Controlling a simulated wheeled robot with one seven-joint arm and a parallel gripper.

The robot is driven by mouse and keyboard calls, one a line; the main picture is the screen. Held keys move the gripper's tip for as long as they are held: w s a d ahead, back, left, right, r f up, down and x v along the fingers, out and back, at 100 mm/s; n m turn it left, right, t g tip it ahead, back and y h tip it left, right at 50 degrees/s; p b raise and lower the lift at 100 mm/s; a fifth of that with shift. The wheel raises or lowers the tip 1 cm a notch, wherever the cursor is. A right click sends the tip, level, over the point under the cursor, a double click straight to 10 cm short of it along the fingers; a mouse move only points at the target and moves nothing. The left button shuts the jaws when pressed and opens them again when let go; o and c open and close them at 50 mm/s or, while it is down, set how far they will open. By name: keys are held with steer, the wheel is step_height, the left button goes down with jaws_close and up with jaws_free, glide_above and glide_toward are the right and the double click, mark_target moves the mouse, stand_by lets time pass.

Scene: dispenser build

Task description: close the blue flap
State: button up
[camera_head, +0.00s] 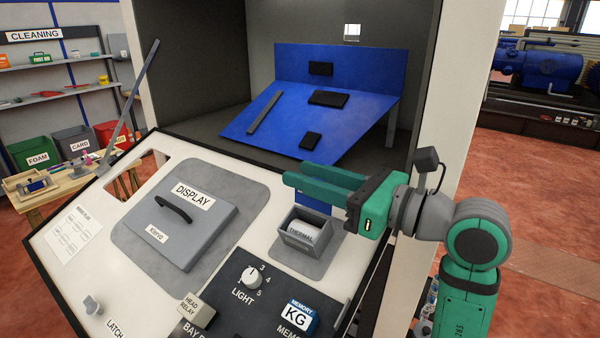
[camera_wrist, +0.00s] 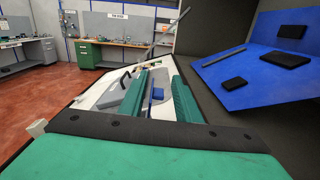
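The blue flap (camera_head: 313,196) stands raised at the back of the grey box labelled THERMAL (camera_head: 301,244), which is open with a white roll inside. My gripper (camera_head: 300,175) is just above and behind the box, its green fingers pointing left and partly hiding the flap. In the wrist view, the fingers of my gripper (camera_wrist: 159,84) are apart, and the blue flap (camera_wrist: 157,94) shows in the gap between them. I cannot tell whether a finger touches the flap.
A grey DISPLAY lid with a black handle (camera_head: 174,208) lies left of the box on the sloping panel. A LIGHT knob (camera_head: 252,278) and a blue KG block (camera_head: 299,316) are in front. A large blue sloped board (camera_head: 285,122) is inside the cabinet behind.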

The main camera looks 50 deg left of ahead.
steer(key=x, duration=0.2)
steer(key=shift+s+a, duration=0.2)
steer(key=shift+s, duration=0.05)
jaws_close()
steer(key=shift+w, duration=0.2)
steer(key=shift+w+d, duration=0.1)
steer(key=shift+d, duration=0.1)
stand_by(0.3)
